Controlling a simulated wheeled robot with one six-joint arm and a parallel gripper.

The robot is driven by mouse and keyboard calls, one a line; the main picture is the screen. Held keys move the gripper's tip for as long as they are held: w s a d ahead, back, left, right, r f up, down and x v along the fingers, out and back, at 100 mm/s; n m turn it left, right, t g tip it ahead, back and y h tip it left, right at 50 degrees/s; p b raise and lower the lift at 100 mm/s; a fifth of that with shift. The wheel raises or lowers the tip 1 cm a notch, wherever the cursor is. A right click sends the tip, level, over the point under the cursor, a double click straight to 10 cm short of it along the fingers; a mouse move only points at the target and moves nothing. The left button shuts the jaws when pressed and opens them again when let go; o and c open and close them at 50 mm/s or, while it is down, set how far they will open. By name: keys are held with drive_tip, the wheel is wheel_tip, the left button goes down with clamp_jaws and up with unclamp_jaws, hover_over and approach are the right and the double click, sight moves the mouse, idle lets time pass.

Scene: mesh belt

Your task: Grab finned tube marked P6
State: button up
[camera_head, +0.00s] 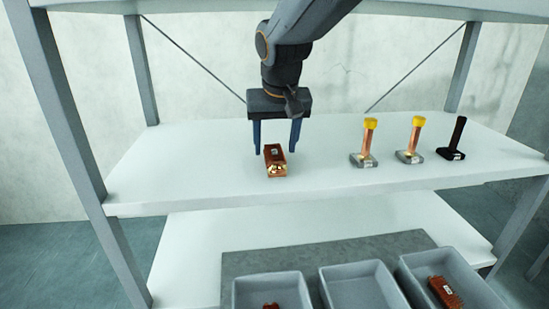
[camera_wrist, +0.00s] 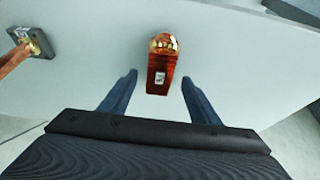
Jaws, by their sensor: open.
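A copper-coloured finned tube (camera_head: 275,161) with a brass end and a small white label lies on the upper shelf. The label is too small to read in the head view. In the wrist view the same tube (camera_wrist: 159,72) lies ahead of and between the two fingers, its label facing up. My gripper (camera_head: 276,148) is open above and around the tube's far end, with a blue finger on each side. In the wrist view my gripper (camera_wrist: 159,82) is empty and its fingers stand clear of the tube.
Two yellow-topped copper pieces on grey bases (camera_head: 369,142) (camera_head: 413,140) and a black upright piece (camera_head: 456,140) stand to the right on the shelf (camera_head: 215,150). Below are grey bins, one with a copper part (camera_head: 445,291). Shelf posts (camera_head: 65,110) flank the left side.

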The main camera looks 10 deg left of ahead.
sight(275, 152)
drive_tip(key=shift+p+x, duration=0.4)
drive_tip(key=shift+x, duration=1.7)
drive_tip(key=shift+s+f, duration=0.1)
drive_tip(key=c, duration=1.3)
drive_tip(key=shift+c, duration=0.4)
